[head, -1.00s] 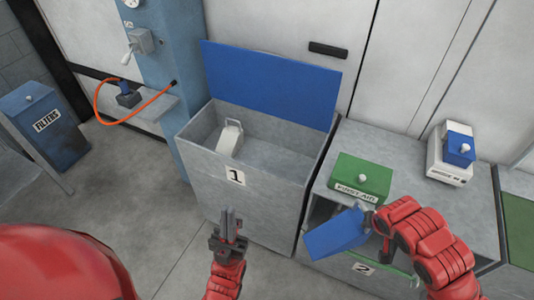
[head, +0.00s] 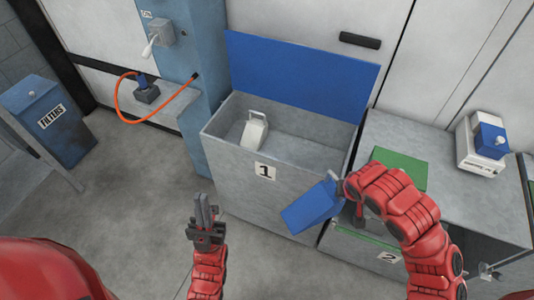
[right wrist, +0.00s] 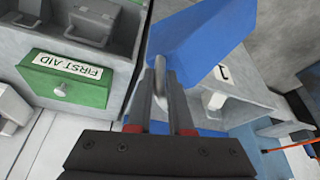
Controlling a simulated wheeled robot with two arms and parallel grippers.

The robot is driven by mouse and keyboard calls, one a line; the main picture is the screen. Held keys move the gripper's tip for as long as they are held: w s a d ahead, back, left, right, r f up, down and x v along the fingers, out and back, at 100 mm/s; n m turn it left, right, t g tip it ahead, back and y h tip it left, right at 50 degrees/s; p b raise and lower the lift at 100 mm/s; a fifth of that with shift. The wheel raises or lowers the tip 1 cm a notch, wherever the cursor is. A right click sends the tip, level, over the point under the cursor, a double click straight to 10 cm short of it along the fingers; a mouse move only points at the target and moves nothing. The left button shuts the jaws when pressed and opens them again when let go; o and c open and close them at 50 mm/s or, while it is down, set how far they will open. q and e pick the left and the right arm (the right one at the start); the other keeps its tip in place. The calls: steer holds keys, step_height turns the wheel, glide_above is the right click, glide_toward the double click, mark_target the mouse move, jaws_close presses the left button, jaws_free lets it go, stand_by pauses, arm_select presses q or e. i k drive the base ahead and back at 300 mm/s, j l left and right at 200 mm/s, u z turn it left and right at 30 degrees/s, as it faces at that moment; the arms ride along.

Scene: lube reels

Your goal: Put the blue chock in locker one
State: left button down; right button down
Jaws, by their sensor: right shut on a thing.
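The blue chock (head: 311,208) hangs from my right gripper (head: 339,184) by its grey handle, in front of locker one's front right side. In the right wrist view the fingers (right wrist: 158,95) are shut on the handle, with the blue chock (right wrist: 205,40) beyond them. Locker one (head: 235,165) is a grey bin marked 1, with its blue lid (head: 300,75) raised. A white chock (head: 254,130) with a handle lies inside it. My left gripper (head: 205,215) is empty in front of the locker; its fingers look close together, but any gap is unclear.
A white device with a blue part (head: 484,142) stands farther right. The filters bin (head: 48,118) and an orange hose (head: 118,100) are left.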

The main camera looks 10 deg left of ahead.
mark_target(308, 165)
steer(key=i+j+u, duration=0.2)
steer(key=i, duration=0.25)
steer(key=i+j+u, duration=0.15)
steer(key=i+j, duration=0.15)
steer(key=i, duration=0.2)
steer(key=i+l+z, duration=0.1)
steer(key=l, duration=0.25)
steer(key=i+l+z, duration=0.1)
steer(key=l+z, duration=0.2)
steer(key=i+j+z, duration=0.1)
steer(key=j+z, duration=0.5)
steer(key=j, duration=0.2)
